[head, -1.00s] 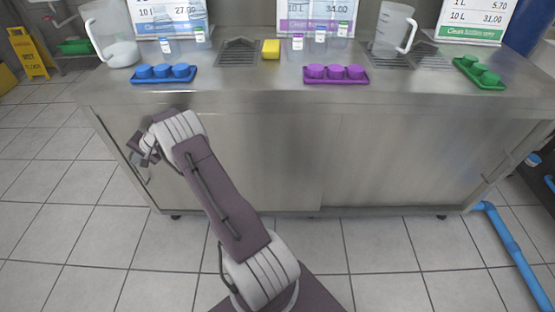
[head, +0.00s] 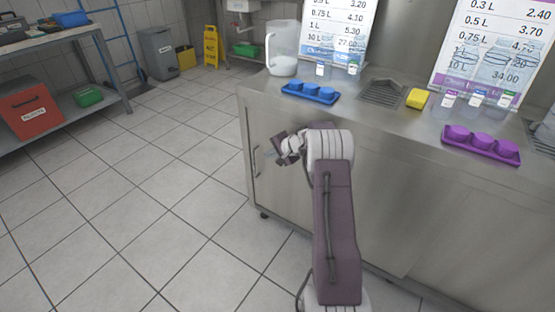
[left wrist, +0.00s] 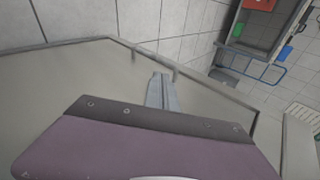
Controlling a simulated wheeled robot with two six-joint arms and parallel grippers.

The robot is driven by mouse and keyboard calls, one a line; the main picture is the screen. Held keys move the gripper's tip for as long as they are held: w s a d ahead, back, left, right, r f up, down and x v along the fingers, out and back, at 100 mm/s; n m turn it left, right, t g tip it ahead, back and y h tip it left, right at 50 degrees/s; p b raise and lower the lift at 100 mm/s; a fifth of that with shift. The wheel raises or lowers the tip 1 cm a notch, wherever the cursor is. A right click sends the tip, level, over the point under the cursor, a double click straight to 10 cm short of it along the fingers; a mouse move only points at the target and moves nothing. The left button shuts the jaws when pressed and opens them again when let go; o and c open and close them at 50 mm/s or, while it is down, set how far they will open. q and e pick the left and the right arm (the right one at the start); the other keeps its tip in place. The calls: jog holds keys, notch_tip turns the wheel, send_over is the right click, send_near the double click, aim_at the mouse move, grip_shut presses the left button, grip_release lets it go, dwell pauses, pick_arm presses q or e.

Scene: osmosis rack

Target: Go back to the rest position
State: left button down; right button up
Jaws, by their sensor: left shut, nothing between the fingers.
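My left gripper (head: 275,152) is in front of the steel counter's (head: 345,150) left front part, below the counter top. It is shut and holds nothing. In the left wrist view its closed fingers (left wrist: 162,94) show as a narrow grey piece beyond the purple housing. My left arm comes up from the bottom of the head view. My right gripper is not in view.
A shelf with a red bin (head: 32,110) stands far left. The tiled floor between is clear.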

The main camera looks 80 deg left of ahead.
pick_arm(q)
jog(key=p+v, duration=0.1)
jog(key=v, duration=0.4)
jog(key=shift+w+d, duration=0.15)
jog(key=shift+w, duration=0.1)
